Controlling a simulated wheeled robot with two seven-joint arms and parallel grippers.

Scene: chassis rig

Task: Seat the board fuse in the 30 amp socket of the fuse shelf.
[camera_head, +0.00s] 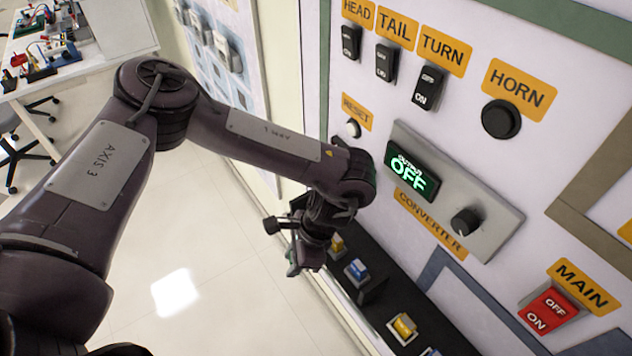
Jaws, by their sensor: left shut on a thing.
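My left gripper (303,262) is at the left end of the dark fuse shelf (375,294), close to the panel. It points down and is shut on the board fuse, which the fingers and wrist mostly hide. Yellow and blue pieces show along the shelf: a yellow one (337,244) beside the gripper, a blue one (357,270), and another yellow one (403,327) nearer the bottom. I cannot read any amp markings, so I cannot tell which socket is the 30 amp one. My right gripper is out of view.
The panel above the shelf carries switches, a black horn button (501,119), a converter display (411,172) reading OFF, a knob (466,222) and a red main switch (548,311). A cluttered white table (105,57) stands at the far left. Floor left of the shelf is clear.

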